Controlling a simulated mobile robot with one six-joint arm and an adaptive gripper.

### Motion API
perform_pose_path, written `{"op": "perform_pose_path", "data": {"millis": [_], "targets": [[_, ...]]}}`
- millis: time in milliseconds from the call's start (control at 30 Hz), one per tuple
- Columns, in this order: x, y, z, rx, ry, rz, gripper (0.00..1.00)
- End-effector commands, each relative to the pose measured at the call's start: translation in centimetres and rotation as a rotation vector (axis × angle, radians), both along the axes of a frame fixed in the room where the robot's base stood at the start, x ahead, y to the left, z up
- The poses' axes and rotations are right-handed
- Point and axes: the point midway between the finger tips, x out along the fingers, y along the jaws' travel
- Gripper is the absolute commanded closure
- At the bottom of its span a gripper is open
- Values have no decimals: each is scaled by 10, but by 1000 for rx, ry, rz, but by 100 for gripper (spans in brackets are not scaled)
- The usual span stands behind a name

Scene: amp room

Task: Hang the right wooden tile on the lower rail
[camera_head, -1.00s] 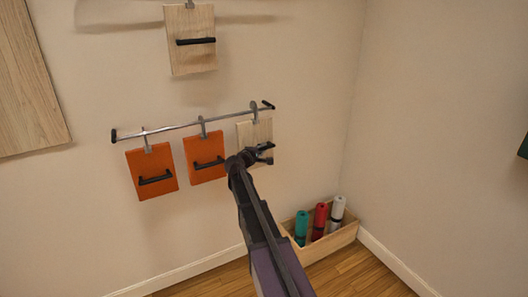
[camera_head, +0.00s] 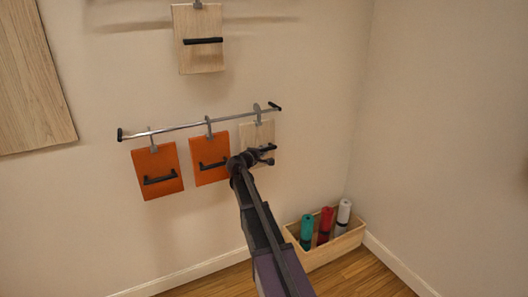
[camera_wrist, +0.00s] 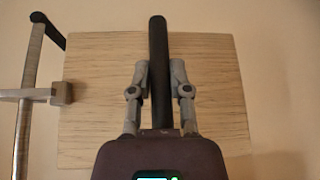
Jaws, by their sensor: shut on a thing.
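The right wooden tile (camera_head: 250,132) is pale wood with a grey hook on top and a black bar handle. It hangs upright at the right end of the metal lower rail (camera_head: 178,127). Its hook is at the rail in both views; I cannot tell whether it bears weight. In the wrist view the tile (camera_wrist: 215,85) fills the middle, with the rail (camera_wrist: 28,110) at left. My gripper (camera_head: 264,154) is shut on the black handle; its fingers flank the bar in the wrist view (camera_wrist: 159,75). My arm hides the tile's lower left.
Two orange tiles (camera_head: 157,170) (camera_head: 208,158) hang left on the lower rail. Another wooden tile (camera_head: 201,58) hangs above. A wooden box (camera_head: 318,255) with teal, red and white rolls stands on the floor at right. A large wooden panel (camera_head: 30,80) is at far left.

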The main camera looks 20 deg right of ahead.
Motion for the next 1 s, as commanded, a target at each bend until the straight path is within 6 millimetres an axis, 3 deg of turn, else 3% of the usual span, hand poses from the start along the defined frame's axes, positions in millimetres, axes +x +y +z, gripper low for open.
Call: {"op": "perform_pose_path", "data": {"millis": [667, 700, 833, 1000], "targets": [[0, 0, -10, -1, 0, 0, 100], [0, 0, -10, -1, 0, 0, 73], [0, 0, -10, -1, 0, 0, 35], [0, 0, -10, 0, 0, 0, 35]]}}
